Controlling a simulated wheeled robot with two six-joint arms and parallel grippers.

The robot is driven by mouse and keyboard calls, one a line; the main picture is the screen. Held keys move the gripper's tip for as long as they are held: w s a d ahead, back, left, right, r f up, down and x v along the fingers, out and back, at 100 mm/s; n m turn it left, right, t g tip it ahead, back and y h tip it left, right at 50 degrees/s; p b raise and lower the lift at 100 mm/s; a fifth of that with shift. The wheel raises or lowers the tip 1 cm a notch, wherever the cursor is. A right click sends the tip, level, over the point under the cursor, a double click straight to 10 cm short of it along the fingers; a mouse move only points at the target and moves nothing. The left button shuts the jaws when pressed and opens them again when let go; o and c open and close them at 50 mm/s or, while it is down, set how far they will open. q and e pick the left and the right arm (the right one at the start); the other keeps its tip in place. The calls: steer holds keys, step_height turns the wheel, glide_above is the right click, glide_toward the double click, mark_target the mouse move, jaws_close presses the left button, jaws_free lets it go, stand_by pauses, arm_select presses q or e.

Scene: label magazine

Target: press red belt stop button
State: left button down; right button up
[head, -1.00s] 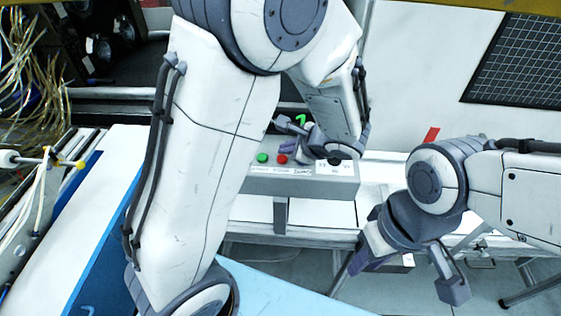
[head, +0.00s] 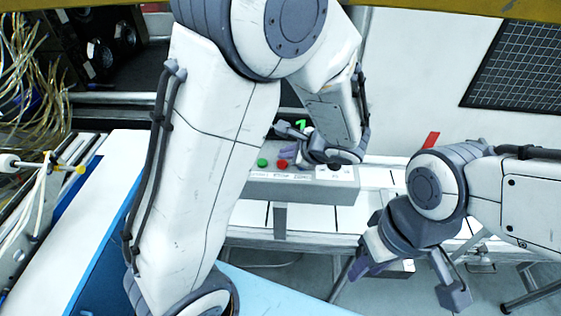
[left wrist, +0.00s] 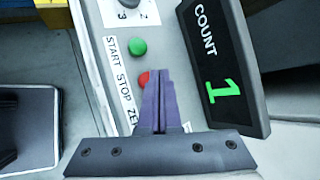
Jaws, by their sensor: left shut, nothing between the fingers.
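The red stop button (head: 282,164) sits on a grey control box (head: 300,189), right of a green button (head: 262,163). In the left wrist view the red button (left wrist: 144,78) is partly covered by my left gripper's fingers. My left gripper (head: 286,151) is shut and empty, its purple tips just behind the red button in the head view. In the left wrist view its closed fingertips (left wrist: 160,72) lie over the button's right side; I cannot tell whether they touch it. My right gripper (head: 408,280) is open and empty, off to the right.
A dark count display (left wrist: 222,65) showing a green 1 stands close beside the left fingers. A black knob (head: 335,165) is at the box's right end. A light-blue surface (head: 270,292) is in front. Cables (head: 35,70) hang at far left.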

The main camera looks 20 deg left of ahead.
mark_target(286, 165)
stand_by(0.9)
arm_select(q)
steer(key=shift+w+f+b, duration=0.1)
steer(key=shift+f+b, duration=0.35)
steer(key=shift+b, duration=0.15)
steer(key=shift+f+b, duration=0.5)
steer(key=shift+b, duration=0.05)
stand_by(0.5)
steer(key=shift+r, duration=0.2)
steer(key=shift+r+p, duration=0.75)
steer(key=shift+r, duration=0.05)
step_height(286, 165, up, 5)
steer(key=p, duration=0.4)
stand_by(0.5)
